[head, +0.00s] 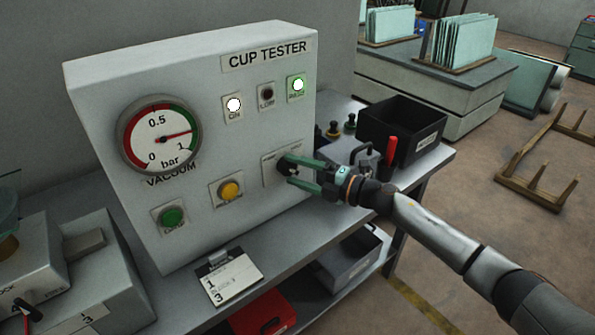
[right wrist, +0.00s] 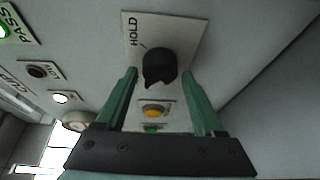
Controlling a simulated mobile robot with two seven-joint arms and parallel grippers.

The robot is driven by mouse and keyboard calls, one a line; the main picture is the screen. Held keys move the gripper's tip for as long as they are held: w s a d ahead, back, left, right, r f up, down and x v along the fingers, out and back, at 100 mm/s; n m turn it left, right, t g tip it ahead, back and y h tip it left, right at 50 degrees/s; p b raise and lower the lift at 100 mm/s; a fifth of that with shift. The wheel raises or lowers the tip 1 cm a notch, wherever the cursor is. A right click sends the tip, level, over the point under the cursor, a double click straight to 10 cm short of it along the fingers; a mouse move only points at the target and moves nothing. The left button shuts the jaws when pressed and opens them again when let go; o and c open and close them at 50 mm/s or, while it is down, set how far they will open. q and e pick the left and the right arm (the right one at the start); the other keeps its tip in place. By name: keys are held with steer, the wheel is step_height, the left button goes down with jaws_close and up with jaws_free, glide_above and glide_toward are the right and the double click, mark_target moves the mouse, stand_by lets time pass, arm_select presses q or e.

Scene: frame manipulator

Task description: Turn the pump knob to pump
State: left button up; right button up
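The black pump knob (right wrist: 159,66) sits on a pale label plate (right wrist: 185,30) on the front of the cup tester (head: 190,90). The word HOLD is readable on the plate; the knob's exact pointing direction is unclear. My right gripper (head: 290,172) is at the knob. In the right wrist view its two green fingers (right wrist: 159,75) stand apart, one on each side of the knob, with gaps visible. In the head view the fingers partly hide the knob and its plate. My left gripper is not in view.
The ON lamp (head: 234,105) and PASS lamp (head: 297,86) are lit; the LOW lamp (head: 266,93) is dark. Yellow (head: 229,190) and green (head: 172,216) buttons sit left of the knob. A black bin (head: 400,130) stands behind my right arm.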

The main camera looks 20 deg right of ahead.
steer(key=shift+o, duration=1)
steer(key=shift+s+d, duration=0.1)
steer(key=b+v, duration=0.2)
steer(key=v, duration=1)
steer(key=shift+s, duration=0.1)
steer(key=s+a+f+m+t+h, duration=0.1)
steer(key=s+a+f+m+h, duration=0.25)
steer(key=f+m, duration=0.4)
steer(key=s+a+f+m+t+h, duration=0.1)
steer(key=s+a+f+m+h, duration=0.1)
steer(key=s+f+m, duration=0.4)
steer(key=s+a+f+m+g+h, duration=0.2)
steer(key=s+f+m+g, duration=0.1)
steer(key=s+f+m, duration=0.2)
steer(key=s+a+f+m+g+h, duration=0.1)
steer(key=s+a+f+m+g, duration=0.2)
steer(key=s+f+m, duration=0.3)
steer(key=s+f, duration=0.4)
steer(key=f, duration=0.1)
steer(key=shift+h+p, duration=0.35)
